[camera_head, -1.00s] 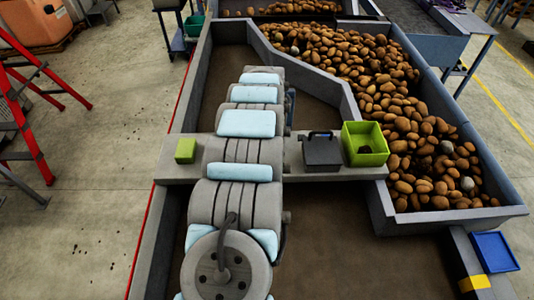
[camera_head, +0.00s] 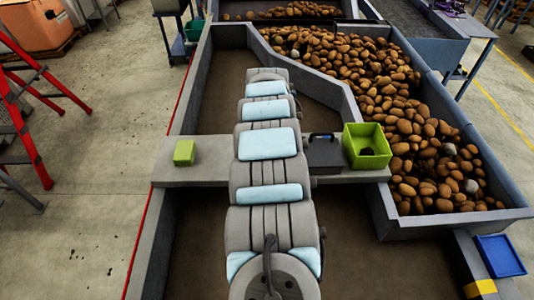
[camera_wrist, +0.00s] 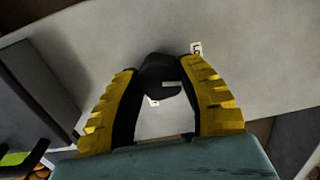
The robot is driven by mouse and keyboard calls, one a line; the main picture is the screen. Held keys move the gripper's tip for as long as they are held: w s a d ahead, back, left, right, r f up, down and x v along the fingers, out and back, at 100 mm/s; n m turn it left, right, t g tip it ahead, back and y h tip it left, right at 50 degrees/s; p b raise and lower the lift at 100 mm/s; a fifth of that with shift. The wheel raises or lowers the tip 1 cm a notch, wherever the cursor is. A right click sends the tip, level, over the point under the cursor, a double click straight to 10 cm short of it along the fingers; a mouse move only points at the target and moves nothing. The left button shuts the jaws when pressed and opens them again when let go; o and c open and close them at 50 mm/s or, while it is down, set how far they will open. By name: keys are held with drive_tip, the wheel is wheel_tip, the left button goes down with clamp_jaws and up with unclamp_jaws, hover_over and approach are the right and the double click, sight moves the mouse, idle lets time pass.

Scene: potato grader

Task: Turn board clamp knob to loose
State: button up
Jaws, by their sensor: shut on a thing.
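The black clamp knob (camera_wrist: 158,76) shows in the wrist view, on a pale grey surface (camera_wrist: 265,70). A light pointer mark lies on its face. A small white label with a letter L (camera_wrist: 196,48) sits at its upper right, beside the right fingertip; a second white label shows just below the knob, partly hidden. My gripper (camera_wrist: 157,68) has its yellow ribbed fingers either side of the knob and is shut on it. In the head view my arm hides both the knob and the gripper. The grey cross board (camera_head: 213,158) runs beneath the arm there.
A green block (camera_head: 184,152) sits on the cross board left of my arm. A dark box with a handle (camera_head: 324,152) and a green bin (camera_head: 367,146) stand to its right. Potatoes (camera_head: 400,115) fill the channel beyond. A blue tray (camera_head: 499,255) is at lower right.

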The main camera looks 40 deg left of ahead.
drive_tip(key=shift+f+n, duration=0.1)
drive_tip(key=shift+n, duration=1)
drive_tip(key=o, duration=1.2)
wheel_tip(320, 180, up, 12)
drive_tip(key=shift+r, duration=0.1)
